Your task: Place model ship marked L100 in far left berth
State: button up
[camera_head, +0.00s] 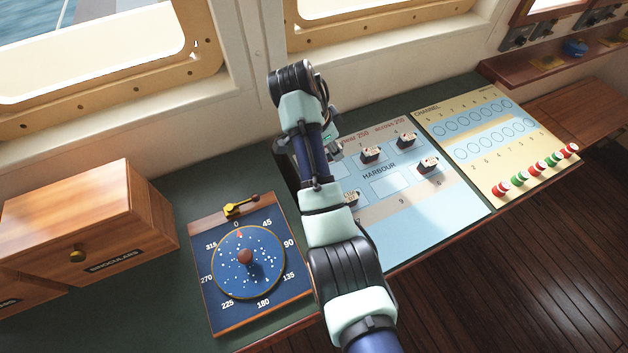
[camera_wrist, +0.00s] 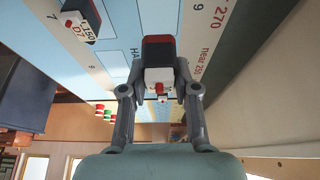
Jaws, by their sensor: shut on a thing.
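In the wrist view my gripper (camera_wrist: 161,92) is shut on a model ship (camera_wrist: 158,76) with a black hull, a red edge and a white upper part. Its mark is not readable. It is over the harbour board (camera_wrist: 110,62); I cannot tell whether it touches it. In the head view my arm hides the gripper's fingers, the held ship and the board's left part. Other model ships stand on the harbour board (camera_head: 452,205): one back left (camera_head: 370,154), one back right (camera_head: 406,140), one right (camera_head: 429,165), one beside my arm (camera_head: 351,198). One in the wrist view (camera_wrist: 80,20) reads L150 D7.
A yellow channel board (camera_head: 470,150) with several red and green markers (camera_head: 538,167) lies at right. A blue compass board (camera_head: 203,310) lies left of my arm. A wooden binoculars box (camera_head: 90,220) stands at far left. The harbour board's front right is clear.

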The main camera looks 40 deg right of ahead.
notch_tip(320, 180, down, 3)
jog(key=shift+d+f+p, duration=0.1)
jog(key=shift+f+p, duration=0.1)
jog(key=shift+p, duration=0.25)
jog(key=shift+f+p, duration=0.3)
jog(key=shift+f, duration=2)
jog(key=shift+f, duration=0.1)
jog(key=o, duration=1)
jog(key=p+v, duration=0.2)
jog(key=v, duration=1)
